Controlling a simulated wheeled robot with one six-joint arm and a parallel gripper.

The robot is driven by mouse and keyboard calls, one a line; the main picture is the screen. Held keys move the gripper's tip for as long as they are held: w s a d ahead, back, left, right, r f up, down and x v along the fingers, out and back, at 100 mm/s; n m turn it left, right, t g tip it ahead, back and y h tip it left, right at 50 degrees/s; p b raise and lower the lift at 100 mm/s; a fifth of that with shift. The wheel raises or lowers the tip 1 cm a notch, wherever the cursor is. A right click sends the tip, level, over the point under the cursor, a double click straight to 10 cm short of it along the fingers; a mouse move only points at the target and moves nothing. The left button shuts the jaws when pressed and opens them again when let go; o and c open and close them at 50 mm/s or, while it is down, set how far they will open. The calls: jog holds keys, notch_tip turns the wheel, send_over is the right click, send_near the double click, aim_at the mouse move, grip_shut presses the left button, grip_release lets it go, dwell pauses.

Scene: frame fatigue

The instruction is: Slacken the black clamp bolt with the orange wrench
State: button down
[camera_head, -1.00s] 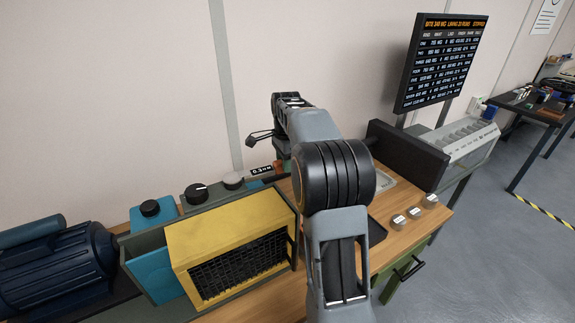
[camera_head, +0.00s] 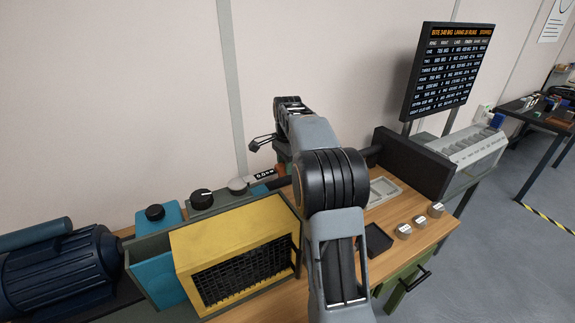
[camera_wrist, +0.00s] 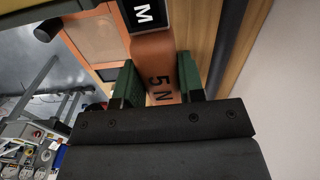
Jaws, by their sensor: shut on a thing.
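The orange wrench (camera_wrist: 160,85) is between the green fingers of my gripper (camera_wrist: 158,78) in the wrist view. It carries dark "5 N" lettering and a black label marked "M". My gripper is shut on it. In the head view my arm hides most of the gripper. A small orange part of the wrench (camera_head: 283,171) shows left of my arm, beside a black-and-white label. I cannot pick out the black clamp bolt in either view.
A yellow box with a black grille (camera_head: 235,252) and a blue motor (camera_head: 62,268) stand left of my arm. To the right are a black upright panel (camera_head: 412,165), a shallow grey tray (camera_head: 382,190), a dark tray (camera_head: 378,238) and three round weights (camera_head: 420,221). A dark rod (camera_wrist: 228,45) runs near my gripper.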

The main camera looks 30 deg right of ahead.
jog(key=shift+s, duration=0.1)
jog(key=shift+s+m, duration=0.3)
dwell(1.0)
jog(key=shift+r, duration=1.95)
jog(key=shift+r, duration=2.5)
